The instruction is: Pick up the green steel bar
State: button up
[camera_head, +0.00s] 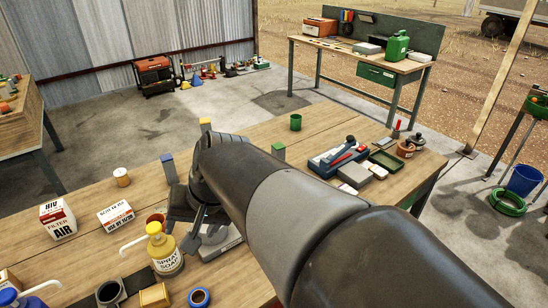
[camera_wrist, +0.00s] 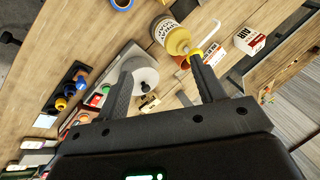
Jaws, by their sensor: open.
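A small upright block with a green top (camera_head: 278,150) stands on the workbench just right of my arm; it looks like the green steel bar. My arm hides part of it. Similar blocks with a blue top (camera_head: 168,166) and a yellow top (camera_head: 205,125) stand left of and behind my arm. My gripper (camera_head: 192,238) is over the left part of the bench, left of and nearer than the green-topped block. In the wrist view my gripper (camera_wrist: 160,72) is open and empty, above a grey device with a round top (camera_wrist: 145,80). I cannot make out the green bar there.
A yellow soap bottle (camera_head: 164,250) stands close to my gripper, with two cartons, including an air filter box (camera_head: 57,217), to its left. A green cup (camera_head: 295,122) stands behind the green-topped block. A tool tray (camera_head: 338,158) lies to the right. Bare wood (camera_head: 255,132) shows behind my arm.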

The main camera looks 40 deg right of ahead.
jog(key=w+d+f+m+t+y, duration=0.1)
jog(key=w+d+m+t+y, duration=0.15)
jog(key=w+d+m, duration=0.65)
jog(key=w+d+f+m+t+y, duration=0.15)
jog(key=w+d+m+t, duration=0.45)
jog(key=w, duration=0.6)
jog(key=w+d+f+m+t+h, duration=0.2)
jog(key=w+d+m+t, duration=0.15)
jog(key=d+m, duration=0.7)
jog(key=m+t+h, duration=0.2)
jog(key=m+h, duration=0.5)
send_near(276, 145)
jog(key=w+d+r, duration=0.1)
jog(key=w+r, duration=0.2)
jog(key=r, duration=0.4)
jog(key=shift+n, duration=0.25)
jog(key=f, duration=0.8)
jog(key=shift+w+d, duration=0.1)
jog(key=shift+w, duration=0.4)
jog(key=w, duration=0.7)
jog(key=shift+d, duration=0.25)
jog(key=shift+c, duration=0.5)
